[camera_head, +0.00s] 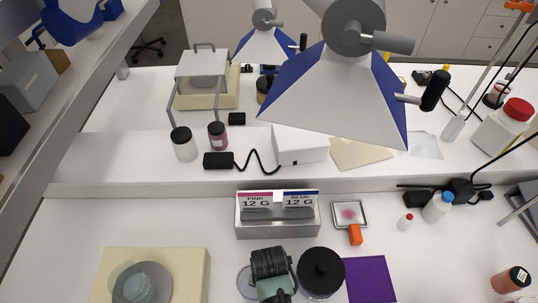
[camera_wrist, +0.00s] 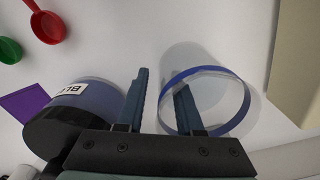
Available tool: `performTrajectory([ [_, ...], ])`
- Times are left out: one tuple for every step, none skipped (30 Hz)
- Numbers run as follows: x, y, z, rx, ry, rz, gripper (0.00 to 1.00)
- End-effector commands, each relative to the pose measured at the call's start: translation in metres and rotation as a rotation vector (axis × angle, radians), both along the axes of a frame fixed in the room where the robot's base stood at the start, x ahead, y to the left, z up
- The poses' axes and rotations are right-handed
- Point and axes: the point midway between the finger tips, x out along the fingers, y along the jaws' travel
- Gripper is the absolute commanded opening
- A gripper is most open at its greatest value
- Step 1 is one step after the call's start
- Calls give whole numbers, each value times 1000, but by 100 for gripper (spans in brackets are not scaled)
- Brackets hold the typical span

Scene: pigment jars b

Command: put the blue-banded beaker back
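The blue-banded beaker (camera_wrist: 247,104) is clear glass with a blue rim band. It stands upright on the white bench in the wrist view, and its glass edge (camera_head: 243,283) shows left of my gripper in the head view, mostly hidden. My gripper (camera_wrist: 162,95) points down with its fingers apart. One finger overlaps the inside of the beaker's rim and the other is outside, so the near wall lies between them. I cannot tell whether either finger touches the glass. In the head view, my gripper (camera_head: 272,282) is between the beaker and a black-lidded jar.
A beige base (camera_head: 195,265) with a glass dish is left. A PINK/BLUE sign holder (camera_head: 277,228) stands behind.

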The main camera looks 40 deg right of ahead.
Motion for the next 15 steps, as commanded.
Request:
performTrajectory([
  [0, 0, 9, -1, -3, 0, 35],
  [0, 0, 15, -1, -3, 0, 35],
  [1, 0, 23, -2, -5, 0, 35],
  [1, 0, 29, -2, -5, 0, 35],
  [0, 0, 35, -2, -5, 0, 35],
  [0, 0, 43, -2, -5, 0, 35],
  [0, 0, 49, -2, -5, 0, 35],
  [1, 0, 55, -2, -5, 0, 35],
  [1, 0, 63, -2, -5, 0, 35],
  [0, 0, 69, -2, -5, 0, 35],
  [0, 0, 73, -2, -5, 0, 35],
  [0, 0, 80, -2, -5, 0, 35],
  [1, 0, 84, -1, -3, 0, 35],
  [0, 0, 88, -1, -3, 0, 35],
  [0, 0, 92, -1, -3, 0, 35],
])
